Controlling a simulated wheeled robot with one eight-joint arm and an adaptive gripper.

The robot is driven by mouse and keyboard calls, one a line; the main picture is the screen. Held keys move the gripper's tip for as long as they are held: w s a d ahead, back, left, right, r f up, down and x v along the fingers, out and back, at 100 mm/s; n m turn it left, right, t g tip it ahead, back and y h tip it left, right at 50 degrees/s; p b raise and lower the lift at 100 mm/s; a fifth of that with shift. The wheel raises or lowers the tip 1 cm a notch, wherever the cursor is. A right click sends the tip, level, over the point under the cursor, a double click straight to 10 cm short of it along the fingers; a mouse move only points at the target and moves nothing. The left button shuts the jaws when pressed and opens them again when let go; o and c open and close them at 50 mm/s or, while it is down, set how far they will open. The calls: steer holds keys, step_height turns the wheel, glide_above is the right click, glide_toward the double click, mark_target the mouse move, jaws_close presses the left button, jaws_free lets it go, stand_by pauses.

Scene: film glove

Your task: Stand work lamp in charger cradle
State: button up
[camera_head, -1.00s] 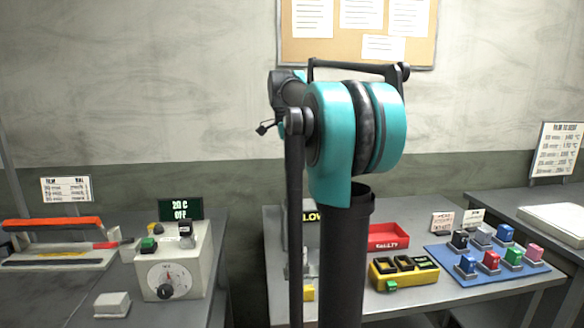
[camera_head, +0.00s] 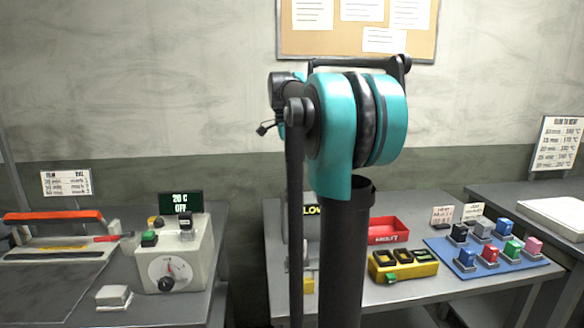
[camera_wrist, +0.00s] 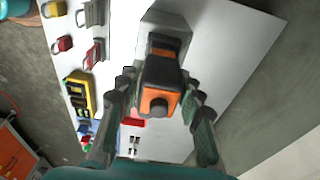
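The work lamp (camera_wrist: 162,78), orange and black with a round dark knob on its near end, shows in the middle of the wrist view. A grey block (camera_wrist: 168,22) lies just beyond it, in line with it; I cannot tell whether this is the charger cradle or whether the lamp touches it. My gripper (camera_wrist: 161,82) has one green finger on each side of the lamp. Narrow gaps seem to show beside it, but contact at the fingertips is unclear. In the head view my arm hides the lamp and gripper.
A yellow slotted holder (camera_head: 403,265), red tray (camera_head: 388,230) and blue mat (camera_head: 490,252) with several coloured blocks share the middle table. A white dial box (camera_head: 178,262) stands on the left bench. Padlock-like items (camera_wrist: 62,44) lie at upper left in the wrist view.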

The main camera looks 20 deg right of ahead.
steer(key=o, duration=0.4)
steer(key=r, duration=0.4)
steer(key=a+r, duration=0.1)
steer(key=r, duration=0.7)
steer(key=shift+w+a, duration=0.15)
steer(key=shift+a, duration=0.1)
